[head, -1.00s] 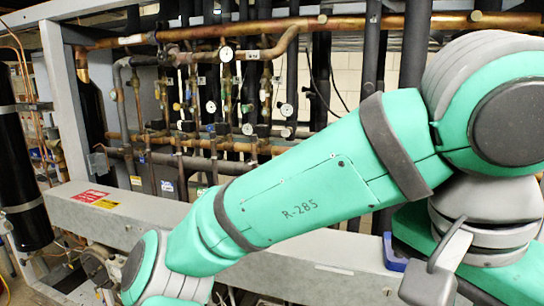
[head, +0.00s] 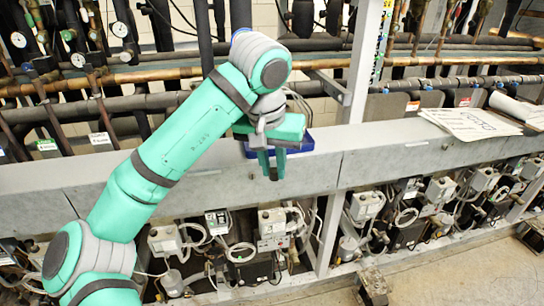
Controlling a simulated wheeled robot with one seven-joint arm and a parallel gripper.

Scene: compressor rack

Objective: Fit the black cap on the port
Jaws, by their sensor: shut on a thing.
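My gripper (head: 272,168) hangs pointing down in front of the grey beam, in the middle of the head view. It is shut on a small dark thing, taken as the black cap; little of it shows between the dark fingertips. A blue tray (head: 306,143) sits on the beam just behind and beside the gripper, partly hidden by it. I cannot make out the port among the pipes and compressors.
The long grey beam (head: 400,150) crosses the view, with a grey upright post (head: 362,70) rising from it. Papers (head: 468,123) lie on it at the right.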

